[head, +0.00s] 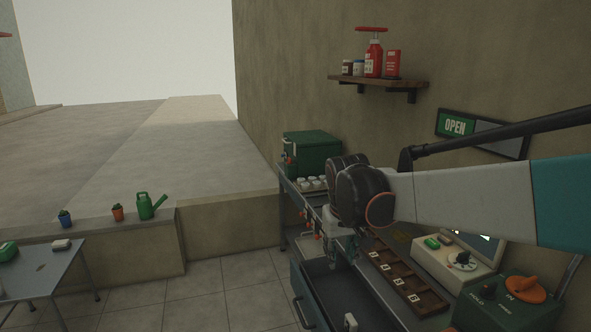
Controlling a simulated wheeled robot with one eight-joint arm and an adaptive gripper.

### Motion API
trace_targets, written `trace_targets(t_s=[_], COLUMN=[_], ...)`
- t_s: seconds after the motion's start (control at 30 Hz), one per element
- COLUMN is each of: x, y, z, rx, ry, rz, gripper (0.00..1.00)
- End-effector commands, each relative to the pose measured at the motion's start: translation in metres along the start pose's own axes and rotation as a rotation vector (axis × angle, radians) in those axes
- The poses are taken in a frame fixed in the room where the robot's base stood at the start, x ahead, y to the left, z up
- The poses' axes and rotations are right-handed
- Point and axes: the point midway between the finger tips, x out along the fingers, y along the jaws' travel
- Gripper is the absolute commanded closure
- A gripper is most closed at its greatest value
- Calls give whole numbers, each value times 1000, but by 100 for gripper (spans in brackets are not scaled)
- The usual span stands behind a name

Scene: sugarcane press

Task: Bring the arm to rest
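My arm (470,200), white and teal with a dark wrist joint, reaches in from the right over the counter. My gripper (345,252) hangs below the wrist, pointing down, above or beside a pulled-out dark drawer (312,302). It is small and partly hidden by the wrist. I cannot tell whether its fingers are open or shut, and no held object can be made out.
A wooden tray (395,274) with white tags, a pale machine (445,262) and a green control box (510,303) with an orange knob sit right of my gripper. A green cooler (312,152) stands behind.

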Motion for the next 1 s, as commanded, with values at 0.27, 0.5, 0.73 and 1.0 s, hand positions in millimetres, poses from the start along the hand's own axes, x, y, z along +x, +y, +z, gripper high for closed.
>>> trace_targets(t_s=[0.27,0.5,0.73,1.0], x=[-51,-75,-79,-70], y=[26,38,43,43], z=[74,141,206,260], rx=[55,102,147,187], ry=[91,172,248,320], rz=[-12,-17,-17,-15], gripper=[69,69,69,69])
